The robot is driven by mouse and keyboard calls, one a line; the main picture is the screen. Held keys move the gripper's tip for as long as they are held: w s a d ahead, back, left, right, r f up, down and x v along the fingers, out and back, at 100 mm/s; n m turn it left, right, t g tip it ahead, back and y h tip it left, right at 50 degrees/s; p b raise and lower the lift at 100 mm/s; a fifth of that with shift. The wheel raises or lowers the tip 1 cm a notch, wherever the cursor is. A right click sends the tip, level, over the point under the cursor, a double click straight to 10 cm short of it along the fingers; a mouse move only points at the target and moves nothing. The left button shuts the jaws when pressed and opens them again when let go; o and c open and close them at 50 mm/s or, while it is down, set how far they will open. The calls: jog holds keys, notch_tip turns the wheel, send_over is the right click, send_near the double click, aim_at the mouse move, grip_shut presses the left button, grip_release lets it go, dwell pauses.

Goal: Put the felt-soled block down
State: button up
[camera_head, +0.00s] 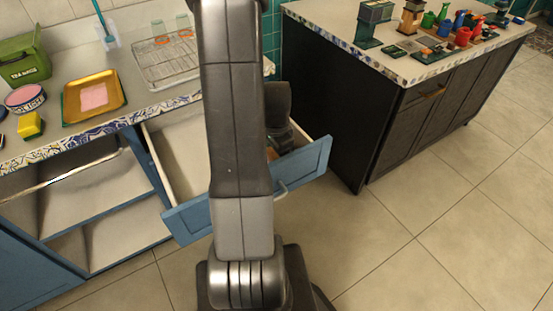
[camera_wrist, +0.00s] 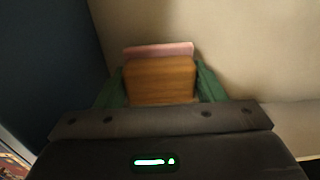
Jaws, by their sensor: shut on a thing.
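The felt-soled block (camera_wrist: 160,82) shows in the wrist view as a brown wooden block with a pink layer along its far edge. My gripper (camera_wrist: 161,76) is shut on it, with a green finger on each side. In the head view my arm reaches over the open blue drawer (camera_head: 312,160), and a small brown patch of the block (camera_head: 271,153) shows beside the arm, inside the drawer's outline. My fingers are hidden there. Whether the block touches the drawer floor cannot be told.
The drawer's pale floor (camera_head: 180,155) looks bare on the left. Above it, the counter holds a gold tray (camera_head: 93,97) with a pink cloth, a wire rack (camera_head: 165,60) and a yellow sponge (camera_head: 30,125). A dark island (camera_head: 340,110) stands to the right.

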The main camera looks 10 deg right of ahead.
jog(key=shift+f, duration=0.9)
jog(key=shift+f, duration=0.1)
jog(key=shift+f+b, duration=0.2)
jog(key=shift+b, duration=0.1)
jog(key=o, duration=1)
jog(key=shift+r, duration=0.1)
jog(key=shift+o, duration=0.2)
notch_tip(320, 180, up, 12)
jog(key=shift+r+p, duration=0.2)
jog(key=shift+p, duration=0.95)
jog(key=shift+f, duration=0.1)
